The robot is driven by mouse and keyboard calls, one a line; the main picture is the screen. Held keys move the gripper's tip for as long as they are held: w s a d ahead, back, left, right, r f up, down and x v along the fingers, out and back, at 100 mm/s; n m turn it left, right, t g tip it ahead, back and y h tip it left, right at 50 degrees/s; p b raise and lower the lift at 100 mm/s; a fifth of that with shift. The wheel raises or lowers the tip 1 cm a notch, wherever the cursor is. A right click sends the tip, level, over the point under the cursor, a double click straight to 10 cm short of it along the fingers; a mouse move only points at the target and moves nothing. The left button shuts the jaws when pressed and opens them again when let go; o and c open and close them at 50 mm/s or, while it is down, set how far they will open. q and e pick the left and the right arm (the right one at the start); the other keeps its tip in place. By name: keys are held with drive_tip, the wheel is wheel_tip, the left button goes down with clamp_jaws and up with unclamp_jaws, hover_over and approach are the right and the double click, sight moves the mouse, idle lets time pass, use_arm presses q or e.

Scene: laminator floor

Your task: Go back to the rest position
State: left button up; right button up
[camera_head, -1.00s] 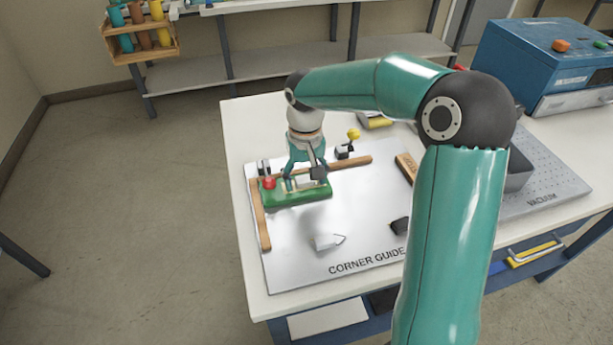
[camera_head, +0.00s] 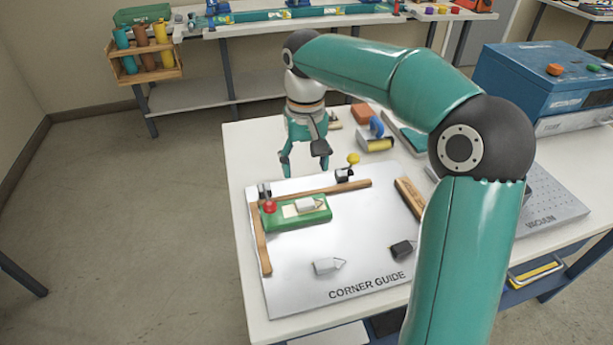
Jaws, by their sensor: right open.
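My right gripper (camera_head: 304,168) is open and empty. It points down over the back part of the white table, just behind the corner guide board (camera_head: 345,240). My teal right arm reaches in from the lower right and bends over the table. A green block (camera_head: 285,221) with a pale inset piece lies on the board, in the corner formed by two wooden strips. A gap shows between the fingers and the green block. My left gripper does not show.
Two clamps, one with a red knob (camera_head: 269,207) and one with a yellow knob (camera_head: 353,159), stand at the strips. A blue machine (camera_head: 540,75) and a perforated vacuum plate (camera_head: 555,200) are at the right.

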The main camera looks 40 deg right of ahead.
drive_tip(key=shift+r, duration=0.35)
drive_tip(key=shift+r, duration=0.1)
